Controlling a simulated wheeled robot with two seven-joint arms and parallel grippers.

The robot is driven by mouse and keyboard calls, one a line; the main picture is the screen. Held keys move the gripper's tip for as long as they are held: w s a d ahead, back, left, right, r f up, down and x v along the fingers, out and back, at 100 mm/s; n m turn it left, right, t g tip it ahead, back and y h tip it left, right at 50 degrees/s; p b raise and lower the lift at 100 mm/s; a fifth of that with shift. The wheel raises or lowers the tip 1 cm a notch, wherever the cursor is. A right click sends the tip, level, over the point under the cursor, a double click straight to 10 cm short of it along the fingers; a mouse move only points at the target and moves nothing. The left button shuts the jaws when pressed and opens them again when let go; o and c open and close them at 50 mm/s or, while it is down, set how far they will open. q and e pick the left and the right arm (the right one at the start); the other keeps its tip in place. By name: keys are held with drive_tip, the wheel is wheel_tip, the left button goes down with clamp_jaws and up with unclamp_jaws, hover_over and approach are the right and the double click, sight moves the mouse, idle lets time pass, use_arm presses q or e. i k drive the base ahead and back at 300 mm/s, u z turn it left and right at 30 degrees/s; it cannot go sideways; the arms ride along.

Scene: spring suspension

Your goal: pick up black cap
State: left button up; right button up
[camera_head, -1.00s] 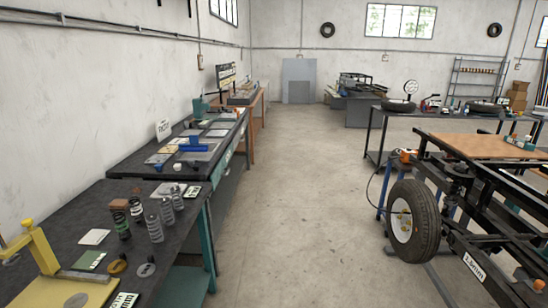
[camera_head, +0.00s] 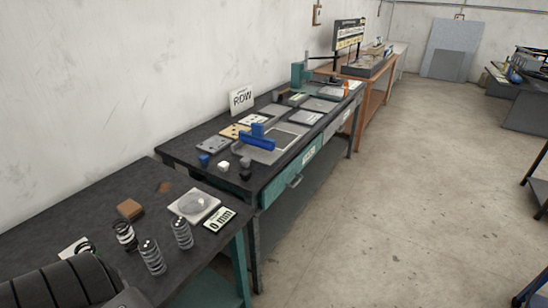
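Small blocks or caps stand at the near end of the second dark bench (camera_head: 185,147). A small black piece (camera_head: 245,174) is at the bench's front edge, and a dark grey one (camera_head: 245,162) is just behind it. Either may be the black cap; they are too small to tell. A small white piece (camera_head: 223,167) and a small blue piece (camera_head: 204,160) are to their left. Neither of my grippers' fingers show in this view. A dark ribbed shape at the lower left covers part of the near bench.
The near dark bench (camera_head: 120,195) holds several coil springs (camera_head: 182,234), a brown block (camera_head: 130,209), a pale plate with a round disc (camera_head: 194,205) and a "0 mm" card (camera_head: 220,219). A blue fixture (camera_head: 256,142) and a "ROW" sign (camera_head: 242,100) stand on the second bench. The floor (camera_head: 400,200) to the right is open.

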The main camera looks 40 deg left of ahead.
sight(245, 175)
drive_tip(key=i, duration=3.8)
drive_tip(key=u, duration=3.1)
